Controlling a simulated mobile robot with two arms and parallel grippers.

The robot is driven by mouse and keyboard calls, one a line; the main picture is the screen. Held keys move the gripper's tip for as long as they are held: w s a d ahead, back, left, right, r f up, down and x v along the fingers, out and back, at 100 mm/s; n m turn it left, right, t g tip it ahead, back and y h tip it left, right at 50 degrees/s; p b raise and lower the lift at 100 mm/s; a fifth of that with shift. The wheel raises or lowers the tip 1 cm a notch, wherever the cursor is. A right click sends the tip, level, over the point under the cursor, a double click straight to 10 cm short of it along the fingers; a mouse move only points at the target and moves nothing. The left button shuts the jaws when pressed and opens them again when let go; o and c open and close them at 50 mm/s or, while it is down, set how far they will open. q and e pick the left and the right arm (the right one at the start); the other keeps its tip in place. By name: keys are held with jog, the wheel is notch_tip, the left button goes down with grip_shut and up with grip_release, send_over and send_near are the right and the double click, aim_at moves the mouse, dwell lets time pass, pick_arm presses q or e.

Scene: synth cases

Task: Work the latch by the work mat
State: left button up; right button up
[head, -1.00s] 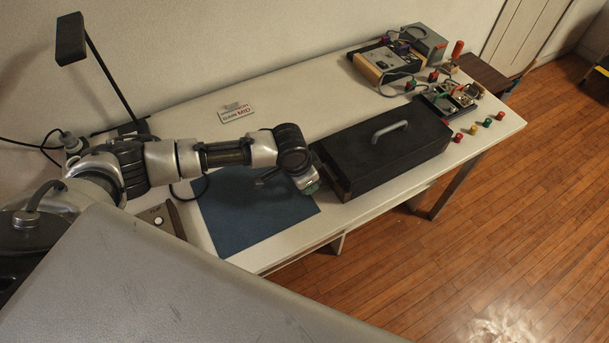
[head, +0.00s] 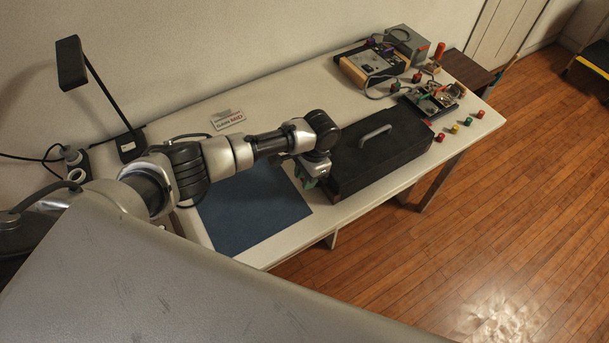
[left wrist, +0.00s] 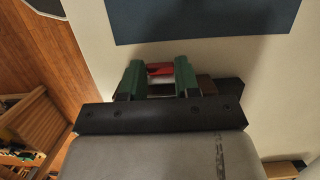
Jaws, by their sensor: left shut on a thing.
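The blue work mat (head: 250,215) lies flat on the table, and part of it shows in the left wrist view (left wrist: 200,18). A long dark case (head: 385,165) with a grey handle stands to its right. My left gripper (head: 312,182) is at the case's mat-side end. In the left wrist view its green fingers (left wrist: 160,76) are shut on a small red part (left wrist: 160,69), which looks like the latch. The fingers and gripper body hide most of this part, so I cannot tell its position. My right gripper is in neither current view.
A black lamp (head: 72,62) and a small sign (head: 228,120) are at the back. Electronic boxes (head: 375,65) with cables and several coloured knobs (head: 454,129) fill the far right end. Bare tabletop lies behind the case.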

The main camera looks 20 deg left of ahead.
pick_arm(q)
jog(key=o, duration=0.9)
jog(key=b+v, duration=0.1)
jog(key=v, duration=0.9)
jog(key=shift+w+d+r, duration=0.1)
jog(key=shift+w+r, duration=0.05)
jog(key=shift+r, duration=0.2)
